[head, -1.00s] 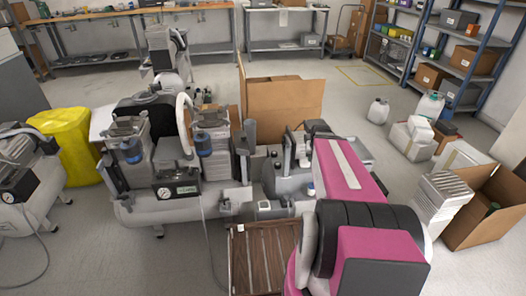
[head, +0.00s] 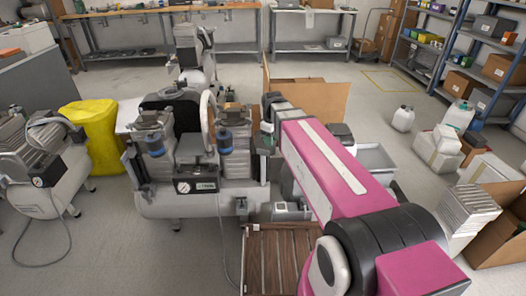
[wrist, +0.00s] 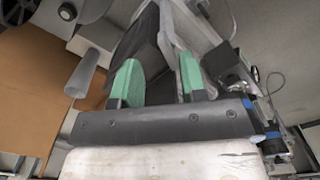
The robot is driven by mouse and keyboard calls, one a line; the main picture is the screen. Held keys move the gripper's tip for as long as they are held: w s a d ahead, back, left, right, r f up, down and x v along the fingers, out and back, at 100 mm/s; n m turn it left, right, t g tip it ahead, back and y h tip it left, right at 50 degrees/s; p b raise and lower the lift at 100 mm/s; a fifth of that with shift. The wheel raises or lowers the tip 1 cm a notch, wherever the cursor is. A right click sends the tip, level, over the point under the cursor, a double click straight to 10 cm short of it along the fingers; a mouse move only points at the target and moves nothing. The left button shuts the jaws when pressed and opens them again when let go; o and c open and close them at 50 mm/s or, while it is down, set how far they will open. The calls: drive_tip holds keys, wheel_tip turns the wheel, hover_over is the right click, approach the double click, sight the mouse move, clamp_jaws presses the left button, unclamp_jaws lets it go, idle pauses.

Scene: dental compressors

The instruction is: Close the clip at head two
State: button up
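The middle compressor has two heads, a left one (head: 152,135) and a right one (head: 232,140), each with a blue-bowled part at its front. I cannot tell which is head two, and I cannot make out the clip in the head view. Dark and grey plate-like parts (wrist: 150,40) show beyond and between the fingertips; contact cannot be told.
A pressure gauge (head: 184,187) is on the compressor's front. A brown slatted board (head: 282,255) lies before it. An open cardboard box (head: 325,97) stands behind my arm. Another compressor (head: 45,165) and a yellow-covered thing (head: 95,135) are at left. Floor at right is partly clear.

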sight(263, 150)
drive_tip(key=w+a+r+n, duration=0.2)
drive_tip(key=a+r+n, duration=0.1)
drive_tip(key=a, duration=0.1)
drive_tip(key=shift+d+f, duration=0.2)
drive_tip(key=shift+f, duration=5.25)
clamp_jaws()
